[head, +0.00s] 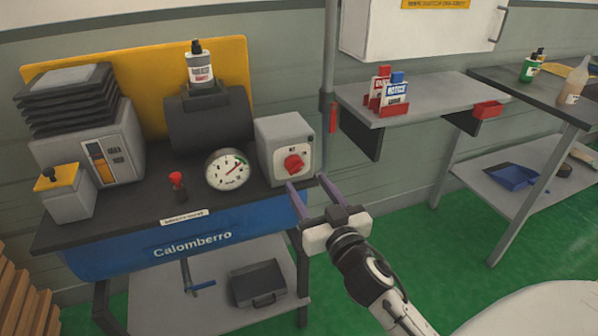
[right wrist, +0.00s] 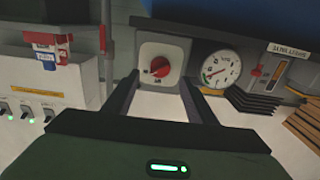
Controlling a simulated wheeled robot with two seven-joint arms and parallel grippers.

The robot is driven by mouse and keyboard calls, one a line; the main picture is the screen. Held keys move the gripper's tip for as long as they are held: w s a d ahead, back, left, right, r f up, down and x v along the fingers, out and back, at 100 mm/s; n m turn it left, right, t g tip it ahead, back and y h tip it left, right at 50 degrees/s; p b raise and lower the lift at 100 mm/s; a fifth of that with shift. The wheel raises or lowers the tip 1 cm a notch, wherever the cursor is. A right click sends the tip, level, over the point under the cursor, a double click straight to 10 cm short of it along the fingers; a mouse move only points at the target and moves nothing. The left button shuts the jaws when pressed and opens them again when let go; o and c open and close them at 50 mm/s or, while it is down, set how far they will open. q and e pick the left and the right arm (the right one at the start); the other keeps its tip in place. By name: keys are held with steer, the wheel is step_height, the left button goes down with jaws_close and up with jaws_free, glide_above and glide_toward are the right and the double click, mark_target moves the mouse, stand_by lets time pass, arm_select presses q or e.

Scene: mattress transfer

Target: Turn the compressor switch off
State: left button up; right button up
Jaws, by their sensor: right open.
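The compressor (head: 190,241) is a blue tank marked "Calomberro" under a dark top. A grey switch box (head: 270,137) with a red rotary knob (head: 293,164) stands at the right end of that top. My right gripper (head: 306,182) is open and empty, with its two fingers pointing toward the box, a little below and right of the knob. In the right wrist view the red knob (right wrist: 160,67) shows between and beyond the open fingers (right wrist: 158,84), with no contact visible. My left gripper is not in view.
A round pressure gauge (head: 227,170) stands left of the switch box, with a small red-topped valve (head: 178,186) beside it. A grey shelf (head: 425,97) with red and blue packets is at the right. Green floor (head: 420,235) is open beyond my arm.

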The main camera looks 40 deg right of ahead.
mark_target(298, 171)
steer(key=x, duration=0.6)
steer(key=shift+w+p, duration=0.3)
steer(key=shift+c, duration=0.3)
steer(key=c, duration=1)
